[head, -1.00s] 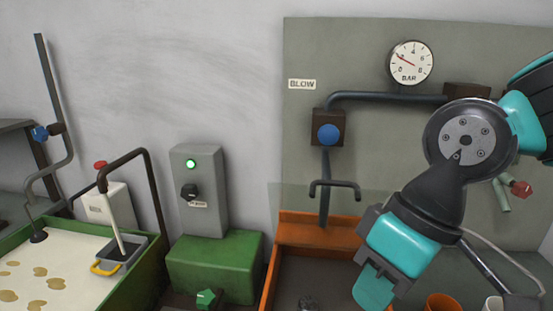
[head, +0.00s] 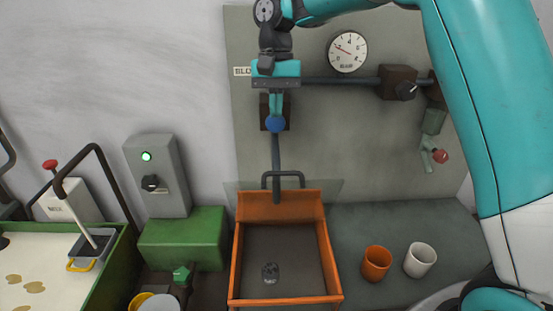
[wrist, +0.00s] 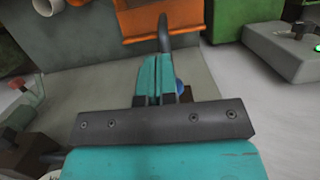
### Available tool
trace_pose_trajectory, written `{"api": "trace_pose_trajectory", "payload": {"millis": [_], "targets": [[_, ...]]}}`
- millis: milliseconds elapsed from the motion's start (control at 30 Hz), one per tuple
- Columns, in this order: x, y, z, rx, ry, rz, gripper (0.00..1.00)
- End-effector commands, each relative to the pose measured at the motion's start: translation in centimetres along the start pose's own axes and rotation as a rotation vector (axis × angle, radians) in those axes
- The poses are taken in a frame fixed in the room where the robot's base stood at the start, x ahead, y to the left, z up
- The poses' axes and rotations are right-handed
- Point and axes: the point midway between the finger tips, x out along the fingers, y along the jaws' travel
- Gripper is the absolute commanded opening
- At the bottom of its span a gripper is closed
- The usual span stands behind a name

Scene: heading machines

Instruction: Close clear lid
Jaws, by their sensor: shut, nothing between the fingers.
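The clear lid (head: 315,184) shows faintly in the head view as a see-through pane at the back of an orange box (head: 237,265). Its exact tilt is hard to tell. The box is open at the top and holds a small dark lump (head: 270,272). A dark bar handle (head: 283,177) shows at the lid. My gripper (head: 275,112) is shut and empty, pointing down above the lid, close to a blue knob (head: 275,124). In the wrist view its fingers (wrist: 155,75) are together, with the blue knob partly hidden beside them. I cannot tell whether they touch it.
A dark pipe (head: 277,165) runs down the wall panel below the knob. An orange cup (head: 376,263) and a white cup (head: 420,259) stand right of the box. A green block (head: 182,240) and a grey switch box (head: 157,177) are at left.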

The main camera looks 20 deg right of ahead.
Motion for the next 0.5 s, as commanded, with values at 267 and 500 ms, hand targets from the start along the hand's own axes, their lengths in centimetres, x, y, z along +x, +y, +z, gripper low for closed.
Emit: {"api": "trace_pose_trajectory", "payload": {"millis": [267,500], "targets": [[6.1,0.0,0.1,0.000,-0.004,0.001,0.00],[9.0,0.0,1.8,-0.003,0.000,0.001,0.00]]}}
